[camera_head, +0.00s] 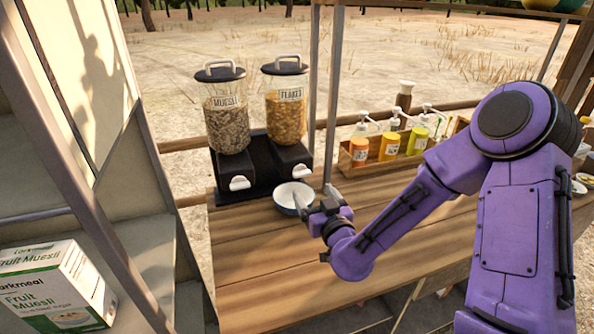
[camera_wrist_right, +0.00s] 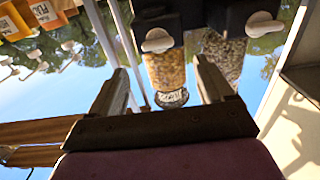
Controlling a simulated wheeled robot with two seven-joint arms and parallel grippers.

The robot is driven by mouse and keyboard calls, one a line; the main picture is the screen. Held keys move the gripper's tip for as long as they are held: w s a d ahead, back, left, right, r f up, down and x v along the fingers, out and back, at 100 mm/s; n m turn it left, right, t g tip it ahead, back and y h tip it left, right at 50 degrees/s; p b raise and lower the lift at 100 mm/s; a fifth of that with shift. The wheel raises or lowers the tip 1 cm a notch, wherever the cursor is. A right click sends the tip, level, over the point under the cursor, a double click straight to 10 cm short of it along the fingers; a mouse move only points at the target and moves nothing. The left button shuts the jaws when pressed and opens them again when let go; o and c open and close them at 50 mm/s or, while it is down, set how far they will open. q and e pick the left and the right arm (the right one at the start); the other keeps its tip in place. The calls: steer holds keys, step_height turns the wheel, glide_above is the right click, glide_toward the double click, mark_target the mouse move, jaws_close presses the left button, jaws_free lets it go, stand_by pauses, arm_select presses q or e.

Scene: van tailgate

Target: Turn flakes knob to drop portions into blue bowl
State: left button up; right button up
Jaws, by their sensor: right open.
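The flakes dispenser (camera_head: 286,105), a clear jar of orange flakes on a black base, stands at the back left of the wooden counter. Its white knob (camera_head: 301,172) is at the base front. A bowl, white inside with a bluish outer side (camera_head: 293,198), sits on the counter below that knob. My right gripper (camera_head: 316,199) is open and empty, just right of the bowl and partly covering it. In the right wrist view, the picture is upside down and the flakes knob (camera_wrist_right: 157,40) shows beyond the open fingers (camera_wrist_right: 165,82), apart from them. My left gripper is out of view.
A muesli dispenser (camera_head: 227,118) with its own white knob (camera_head: 239,183) stands left of the flakes one. A wooden rack (camera_head: 352,166) of several sauce bottles is at right. A metal post (camera_head: 331,100) rises behind. The front left counter is clear. A muesli box (camera_head: 55,285) is at lower left.

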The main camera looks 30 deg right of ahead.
mark_target(303, 175)
steer(key=x, duration=0.2)
steer(key=p+x, duration=0.1)
steer(key=x, duration=0.2)
steer(key=p+x, duration=0.1)
steer(key=x, duration=0.2)
steer(key=shift+d+r, duration=0.1)
steer(key=shift+d, duration=0.2)
steer(key=shift+w, duration=0.4)
steer(key=shift+s, duration=0.1)
steer(key=c, duration=1)
